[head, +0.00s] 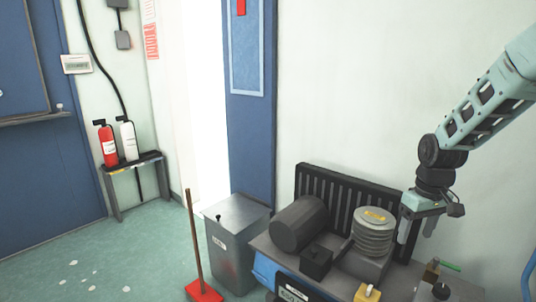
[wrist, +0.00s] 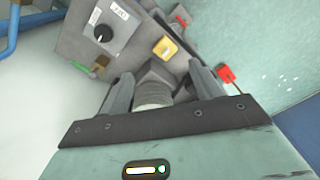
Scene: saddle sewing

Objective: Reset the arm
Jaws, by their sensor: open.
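My gripper (head: 418,228) hangs at the right in the head view, at the end of my raised arm, pointing down. Its two fingers are apart with nothing between them. In the wrist view my gripper (wrist: 162,92) also shows its fingers spread, with the machine bench seen beyond them. In the head view the gripper is just right of the ribbed grey cylinder (head: 373,236) on the machine. I cannot tell whether it touches anything there.
A machine bench (head: 262,243) with a dark motor (head: 298,223) stands below the arm. A metal bin (head: 237,230), a red broom or dustpan (head: 203,291), and two extinguishers (head: 107,145) on a stand are farther left. The green floor at left is mostly clear.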

